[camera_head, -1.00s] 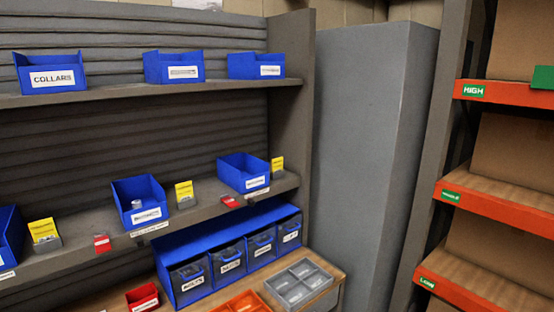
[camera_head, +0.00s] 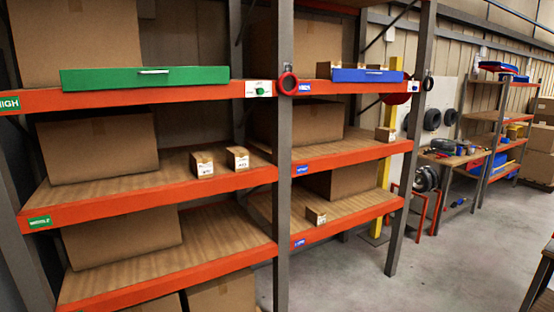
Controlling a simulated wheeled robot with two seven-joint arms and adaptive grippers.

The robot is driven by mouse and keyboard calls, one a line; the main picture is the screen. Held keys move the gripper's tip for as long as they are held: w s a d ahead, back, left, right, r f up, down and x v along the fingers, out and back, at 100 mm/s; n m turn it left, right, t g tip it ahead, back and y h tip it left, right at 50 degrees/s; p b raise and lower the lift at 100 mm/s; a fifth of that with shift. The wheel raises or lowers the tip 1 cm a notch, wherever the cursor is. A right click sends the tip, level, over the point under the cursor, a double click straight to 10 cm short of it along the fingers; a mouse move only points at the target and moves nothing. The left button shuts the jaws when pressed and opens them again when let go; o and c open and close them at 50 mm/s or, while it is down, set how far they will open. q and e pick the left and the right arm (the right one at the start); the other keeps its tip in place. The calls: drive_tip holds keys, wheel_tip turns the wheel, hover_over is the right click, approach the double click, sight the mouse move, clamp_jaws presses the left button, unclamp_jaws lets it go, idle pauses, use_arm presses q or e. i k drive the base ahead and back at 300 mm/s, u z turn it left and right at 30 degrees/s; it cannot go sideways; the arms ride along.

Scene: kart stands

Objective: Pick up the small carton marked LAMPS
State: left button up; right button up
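Several small brown cartons with white labels stand on an orange-edged rack. A carton (camera_head: 202,164) and a second carton (camera_head: 237,158) stand side by side on the middle shelf of the left bay. Another carton (camera_head: 316,215) is on the low shelf of the right bay, near its front left. One more carton (camera_head: 385,134) stands at the right end of that bay's middle shelf. The print on the labels is too small to read, so I cannot tell which is marked LAMPS. Neither gripper is in view.
A green tray (camera_head: 145,78) and a blue tray (camera_head: 367,75) sit on the top shelves. Large boxes (camera_head: 98,144) fill the shelf backs. A grey upright (camera_head: 284,170) divides the bays. A workbench (camera_head: 452,158) stands further right.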

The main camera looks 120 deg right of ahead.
sight(237, 158)
drive_tip(key=z, duration=3)
drive_tip(key=i, duration=0.9)
drive_tip(key=u, duration=0.75)
drive_tip(key=i, duration=0.9)
drive_tip(key=z, duration=0.8)
drive_tip(key=i, duration=0.85)
drive_tip(key=z, duration=0.7)
